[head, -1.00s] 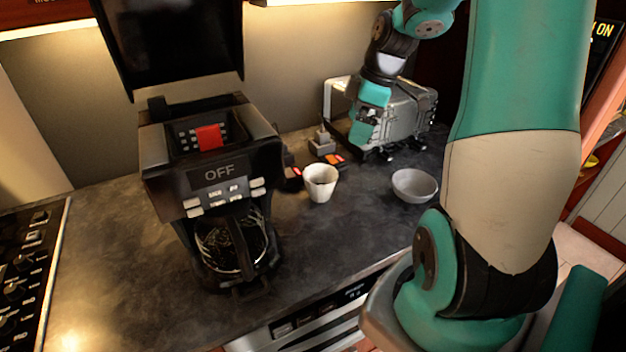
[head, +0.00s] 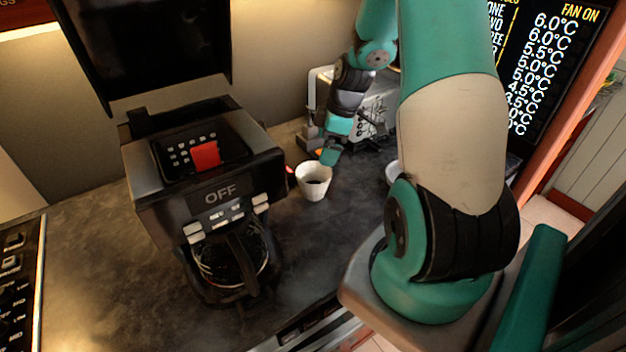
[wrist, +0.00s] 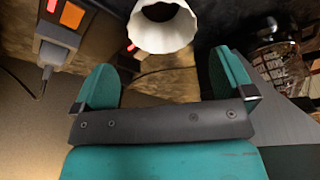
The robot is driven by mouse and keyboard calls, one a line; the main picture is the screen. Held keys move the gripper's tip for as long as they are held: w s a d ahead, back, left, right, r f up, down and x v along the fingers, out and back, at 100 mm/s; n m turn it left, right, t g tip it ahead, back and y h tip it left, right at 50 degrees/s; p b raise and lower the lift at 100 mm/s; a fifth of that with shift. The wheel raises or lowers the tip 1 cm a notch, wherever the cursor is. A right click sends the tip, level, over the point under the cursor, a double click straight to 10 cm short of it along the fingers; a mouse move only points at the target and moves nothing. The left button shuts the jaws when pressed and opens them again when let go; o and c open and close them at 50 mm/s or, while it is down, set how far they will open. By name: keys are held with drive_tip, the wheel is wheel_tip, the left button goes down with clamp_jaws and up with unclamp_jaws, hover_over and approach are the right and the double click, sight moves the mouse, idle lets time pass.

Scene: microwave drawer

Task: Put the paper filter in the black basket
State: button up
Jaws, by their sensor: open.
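The paper filter (head: 314,182) is a white fluted cup standing upright on the dark counter, right of the coffee machine. It also shows at the top middle of the wrist view (wrist: 165,36). My gripper (head: 331,157) is just behind and above the filter in the head view. In the wrist view my gripper (wrist: 165,78) is open, with its two green fingers apart, nothing between them, and the filter ahead of them. The coffee machine (head: 205,165) has a dark recess in its top with a red piece. I cannot clearly make out the black basket.
A glass carafe (head: 232,262) sits in the coffee machine, whose display reads OFF. A silver appliance (head: 375,105) stands behind my gripper. A grey bowl (head: 392,173) is mostly hidden by my arm. A stove (head: 18,285) is at left. Switches and a plug (wrist: 52,45) lie near the filter.

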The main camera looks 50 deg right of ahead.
sight(316, 167)
drive_tip(key=shift+w+a+p+x, duration=0.15)
drive_tip(key=shift+p+x, duration=0.65)
drive_tip(key=shift+x, duration=1.15)
drive_tip(key=shift+w+a+p+x, duration=0.1)
drive_tip(key=shift+p+x, duration=0.65)
drive_tip(key=shift+x, duration=1.2)
drive_tip(key=shift+r, duration=0.1)
drive_tip(key=c, duration=1)
drive_tip(key=shift+r, duration=0.1)
